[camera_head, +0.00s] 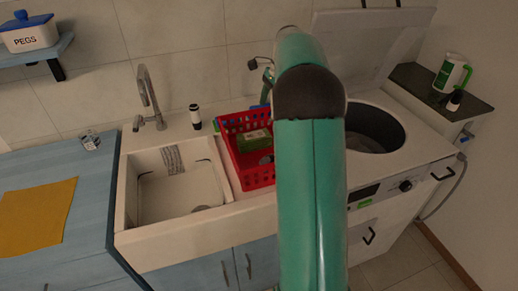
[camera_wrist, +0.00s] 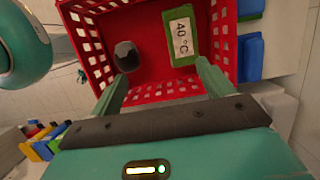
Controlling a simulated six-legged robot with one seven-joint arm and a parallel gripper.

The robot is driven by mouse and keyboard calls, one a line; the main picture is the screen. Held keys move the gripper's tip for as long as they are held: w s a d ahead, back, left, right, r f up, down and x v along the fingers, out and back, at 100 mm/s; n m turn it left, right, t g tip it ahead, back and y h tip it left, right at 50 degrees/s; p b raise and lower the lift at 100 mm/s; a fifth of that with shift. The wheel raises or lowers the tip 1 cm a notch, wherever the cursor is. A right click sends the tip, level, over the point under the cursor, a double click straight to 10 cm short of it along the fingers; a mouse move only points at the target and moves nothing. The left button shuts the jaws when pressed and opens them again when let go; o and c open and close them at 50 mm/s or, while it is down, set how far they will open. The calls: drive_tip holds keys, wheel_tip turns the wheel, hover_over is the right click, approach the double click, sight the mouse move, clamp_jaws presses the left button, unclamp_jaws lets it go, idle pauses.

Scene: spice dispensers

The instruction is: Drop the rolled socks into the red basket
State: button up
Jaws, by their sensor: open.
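The red basket (camera_head: 262,180) stands between the sink and the washing machine; it also fills the top of the wrist view (camera_wrist: 160,92). A dark grey rounded bundle (camera_wrist: 127,56), which looks like the rolled socks, lies on the basket floor at left in the wrist view. In the head view only a small grey patch (camera_head: 265,159) of it shows. My gripper (camera_wrist: 162,70) is open and empty, with its two green fingers reaching over the basket's near side. The bundle is apart from the fingers. In the head view my arm hides the gripper.
A green block marked "40 °C" (camera_wrist: 181,36) lies in the basket, right of the bundle. Blue objects (camera_wrist: 250,55) stand just outside the basket's right wall. Coloured bottles (camera_wrist: 40,140) are at lower left. A sink (camera_head: 180,190) and an open washing machine (camera_head: 376,130) flank the basket.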

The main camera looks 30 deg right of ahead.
drive_tip(key=v, duration=0.6)
idle(0.3)
drive_tip(key=s+a+r+n+t+h, duration=0.1)
drive_tip(key=s+a+r+n, duration=0.1)
drive_tip(key=s+a+n, duration=0.3)
drive_tip(key=s+a+r+n, duration=0.2)
drive_tip(key=a, duration=0.6)
drive_tip(key=s+a+r+n+t+h, duration=0.1)
drive_tip(key=s+a+r+n, duration=0.1)
drive_tip(key=s+a+n, duration=0.3)
drive_tip(key=s+a+f+n+t, duration=0.1)
drive_tip(key=s+a+f+n, duration=0.3)
drive_tip(key=s+a, duration=0.2)
drive_tip(key=s+a+f+n+t+h, duration=0.1)
drive_tip(key=s+a+f+n, duration=0.3)
drive_tip(key=s+a, duration=0.3)
drive_tip(key=shift+s+a+n+t, duration=0.2)
drive_tip(key=shift+s+n+t, duration=0.25)
drive_tip(key=shift+s, duration=0.5)
drive_tip(key=shift+f, duration=0.1)
